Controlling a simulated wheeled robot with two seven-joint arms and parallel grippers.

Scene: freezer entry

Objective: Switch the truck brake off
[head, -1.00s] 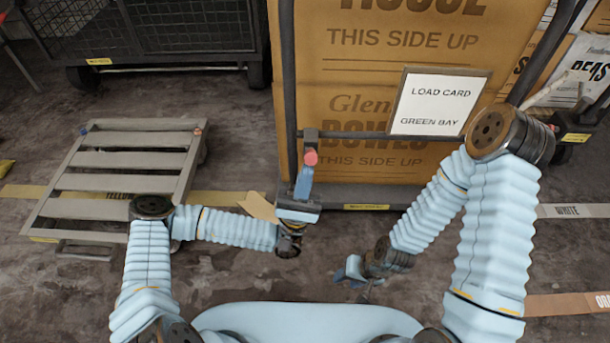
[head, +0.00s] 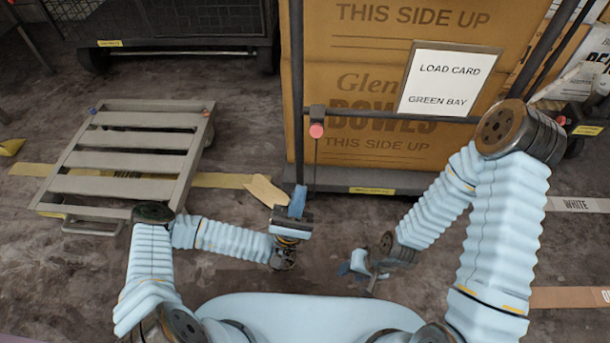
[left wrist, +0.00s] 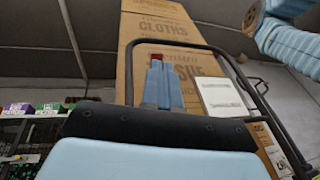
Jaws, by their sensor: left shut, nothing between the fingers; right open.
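The truck is a platform truck with a dark deck (head: 345,182) and an upright tube handle (head: 298,60), loaded with large brown cartons. A red round knob (head: 316,130) hangs just below the handle's crossbar, with a thin dark rod running down below it. My left gripper (head: 298,192) is shut and empty, its blue fingertips below and left of the knob, apart from it in the head view. In the left wrist view, the shut fingers (left wrist: 160,85) point towards the cartons, with the red knob (left wrist: 187,56) just beyond their tips. My right gripper (head: 357,264) is open, low in front of the truck.
A load card (head: 448,80) reading GREEN BAY is on the truck. A grey slatted platform (head: 125,160) lies on the floor at left. A dark mesh cage cart (head: 190,30) stands behind it.

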